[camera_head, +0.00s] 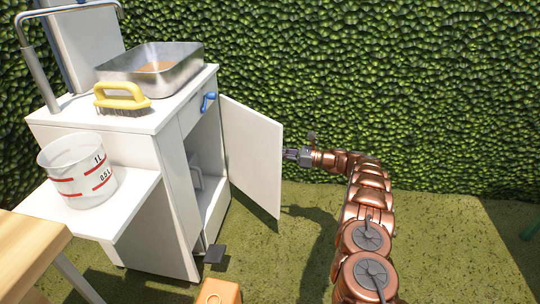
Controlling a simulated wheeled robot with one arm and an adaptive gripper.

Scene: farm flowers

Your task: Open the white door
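The white door (252,152) is on the right side of a white cabinet (170,215). It stands swung open, showing the inside of the cabinet. My gripper (287,153) is at the door's outer right edge, at about mid height, with my copper arm reaching up from the bottom right. The fingertips look close to the edge. I cannot tell whether they touch it, and the fingers are too small to tell open from shut. A blue handle (208,101) sits on the cabinet's upper front, above the opening.
A metal tray (185,68) and a yellow brush (122,97) are on the cabinet top. A measuring bucket (62,172) stands on a side shelf. A wooden table (25,250) and an orange object (219,292) are in front. A green hedge (400,80) closes the back.

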